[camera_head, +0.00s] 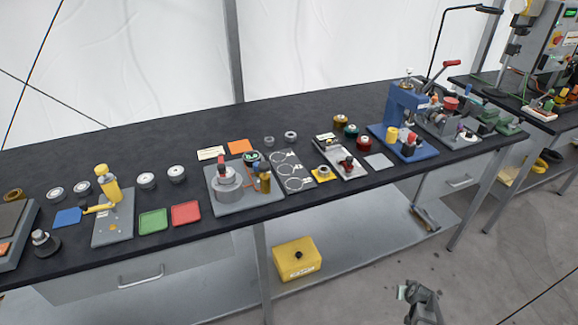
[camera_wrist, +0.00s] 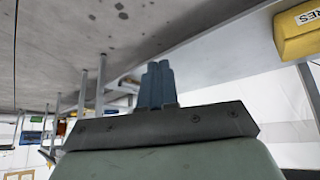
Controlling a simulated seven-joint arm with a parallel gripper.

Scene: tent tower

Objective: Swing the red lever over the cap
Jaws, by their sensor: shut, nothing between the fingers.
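The workbench holds several small fixtures. On a grey plate (camera_head: 245,199) near its middle stand a pale cylinder (camera_head: 228,183), an upright red part (camera_head: 222,166) and a round green-and-black cap-like piece (camera_head: 251,157). A longer red-handled lever (camera_head: 446,68) rises from a grey machine at the bench's right end. I cannot tell for sure which red part is the task's lever. My gripper (camera_head: 402,292) is low in front of the bench, over the floor and apart from all fixtures. In the wrist view its blue-grey fingers (camera_wrist: 157,84) are shut together and empty.
A yellow box (camera_head: 297,258) sits on the lower shelf and shows in the wrist view (camera_wrist: 297,32). A blue press (camera_head: 402,107) stands right on the bench. Green (camera_head: 154,220) and red (camera_head: 186,213) trays lie at left. Floor around my gripper is clear.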

